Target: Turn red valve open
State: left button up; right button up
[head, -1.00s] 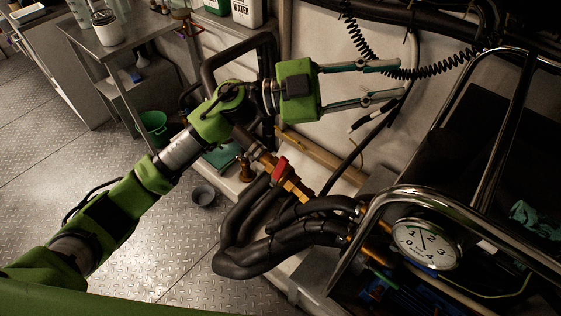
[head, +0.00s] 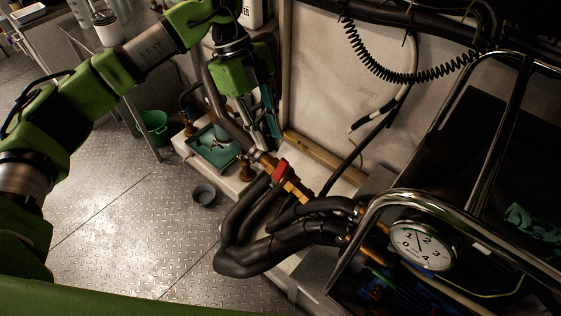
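The red valve (head: 280,172) is a small red handle on a brass fitting in line with black insulated pipes, near the middle of the head view. My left gripper (head: 267,138) points downward, just above and slightly left of the red valve in the picture. Its two fingers are apart with nothing between them. The fingertips appear apart from the red handle, though the depth gap is hard to judge. My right gripper is not in view.
A chrome tube frame (head: 372,212) and a round gauge (head: 421,246) stand at the right. Black hoses (head: 262,250) bend below the valve. A green bucket (head: 153,127), a teal tray (head: 214,147) and a small grey cup (head: 204,194) are at the left.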

aim_at(281, 166)
pick_arm(q)
jog(key=p+x, duration=0.2)
jog(key=x, duration=0.7)
jog(key=shift+s+d+f, duration=0.1)
jog(key=shift+f, duration=0.1)
grip_shut()
